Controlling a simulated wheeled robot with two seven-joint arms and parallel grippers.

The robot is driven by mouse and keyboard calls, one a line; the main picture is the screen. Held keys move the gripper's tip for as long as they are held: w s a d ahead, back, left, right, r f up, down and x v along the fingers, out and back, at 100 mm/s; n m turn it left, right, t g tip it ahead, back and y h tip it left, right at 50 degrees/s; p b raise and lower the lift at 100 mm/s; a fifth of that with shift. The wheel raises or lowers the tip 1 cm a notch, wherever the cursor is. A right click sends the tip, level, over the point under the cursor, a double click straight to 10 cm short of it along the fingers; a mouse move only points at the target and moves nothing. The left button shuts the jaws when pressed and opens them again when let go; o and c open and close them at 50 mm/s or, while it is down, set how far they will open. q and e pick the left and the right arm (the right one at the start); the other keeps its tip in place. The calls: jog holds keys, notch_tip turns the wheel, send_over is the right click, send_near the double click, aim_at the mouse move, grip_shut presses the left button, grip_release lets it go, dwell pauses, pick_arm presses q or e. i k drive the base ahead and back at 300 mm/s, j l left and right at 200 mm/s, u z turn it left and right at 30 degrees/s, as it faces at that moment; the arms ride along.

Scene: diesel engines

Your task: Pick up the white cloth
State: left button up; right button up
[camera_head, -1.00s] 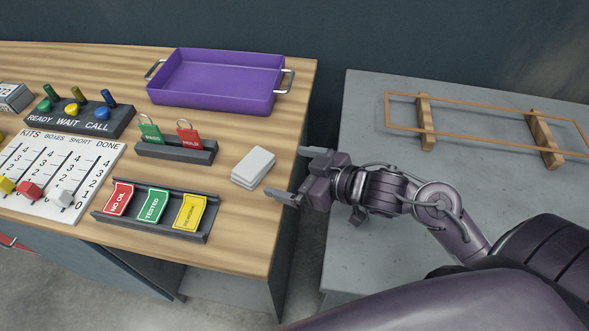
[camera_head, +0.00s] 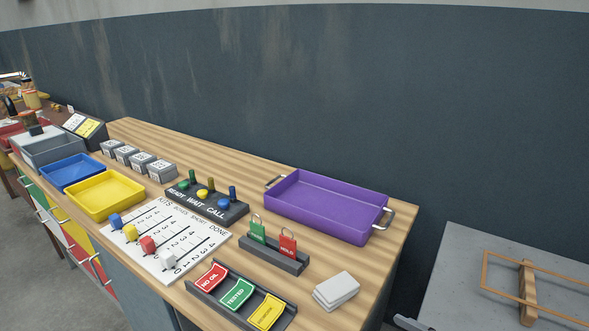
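The white cloth (camera_head: 337,289) lies folded in a small flat stack near the right end of the wooden bench top. Nothing touches it. Of my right gripper, only a grey fingertip (camera_head: 408,323) shows at the bottom edge, to the right of the cloth and apart from it. The rest of that gripper is out of the picture, so its opening cannot be seen. My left gripper is not in view.
A purple tray (camera_head: 325,210) stands behind the cloth. A padlock stand (camera_head: 273,256) and a tag rack (camera_head: 238,298) are left of it. A grey table (camera_head: 460,275) with a wooden frame (camera_head: 527,290) stands right, across a gap.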

aim_at(330, 293)
jog(key=k, duration=1.25)
